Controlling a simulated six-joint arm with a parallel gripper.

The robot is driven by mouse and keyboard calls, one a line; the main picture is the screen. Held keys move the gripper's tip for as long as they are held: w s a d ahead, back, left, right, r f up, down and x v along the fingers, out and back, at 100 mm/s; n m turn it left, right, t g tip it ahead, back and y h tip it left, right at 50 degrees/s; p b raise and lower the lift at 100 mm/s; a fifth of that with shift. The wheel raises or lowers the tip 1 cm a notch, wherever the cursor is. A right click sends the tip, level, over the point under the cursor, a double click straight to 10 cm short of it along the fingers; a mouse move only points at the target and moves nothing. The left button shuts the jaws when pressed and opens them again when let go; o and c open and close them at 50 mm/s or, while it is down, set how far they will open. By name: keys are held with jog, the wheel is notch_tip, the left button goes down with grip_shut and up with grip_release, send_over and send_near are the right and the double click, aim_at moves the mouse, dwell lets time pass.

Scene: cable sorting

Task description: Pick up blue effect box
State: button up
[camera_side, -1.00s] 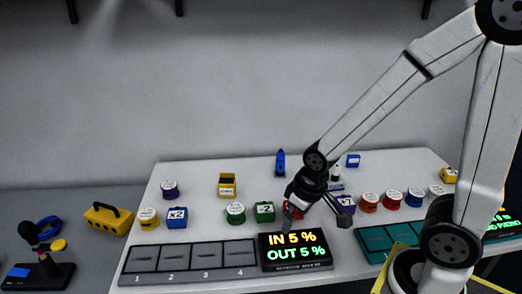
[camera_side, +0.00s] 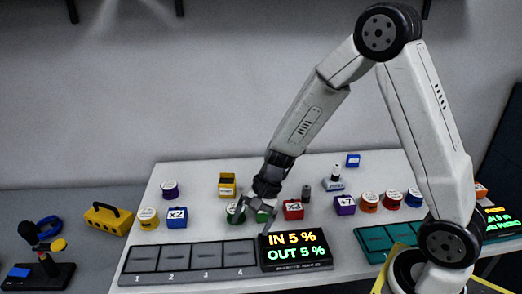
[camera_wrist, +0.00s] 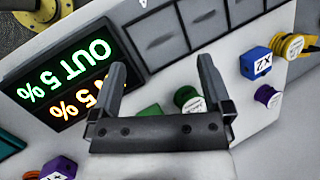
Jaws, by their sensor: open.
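A blue box (camera_side: 177,218) marked "x2" stands on the white table at the left, behind the numbered slots. It also shows in the wrist view (camera_wrist: 257,62), right of my fingers and apart from them. A second, smaller blue box (camera_side: 352,160) stands at the back right. My gripper (camera_side: 252,218) is open and empty, pointing down in front of the green round piece and green box, partly covering both. In the wrist view, my gripper's two fingers (camera_wrist: 162,65) are spread apart with nothing between their tips.
The grey slot tray (camera_side: 190,272) and the IN/OUT display (camera_side: 295,252) lie along the front edge. A yellow round piece (camera_side: 148,218) stands beside the "x2" box. A red box (camera_side: 293,209) and a purple box (camera_side: 344,205) stand to the right. A yellow box (camera_side: 228,185) stands behind.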

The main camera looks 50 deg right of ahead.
jog(key=w+f+m+t+y, duration=0.3)
jog(key=w+m+y, duration=0.1)
jog(key=w+m, duration=0.5)
jog(key=m+t, duration=0.4)
jog(key=m, duration=0.1)
send_near(184, 212)
jog(key=shift+s+a+f, duration=0.35)
jog(key=shift+s+a, duration=0.25)
jog(key=shift+s, duration=0.1)
jog(key=shift+w+d+f+m+t, duration=0.15)
jog(key=shift+w+d+m+t, duration=0.2)
jog(key=shift+w+m+t, duration=0.25)
jog(key=shift+x, duration=3.4)
jog(key=shift+a, duration=0.15)
jog(key=shift+x, duration=2.5)
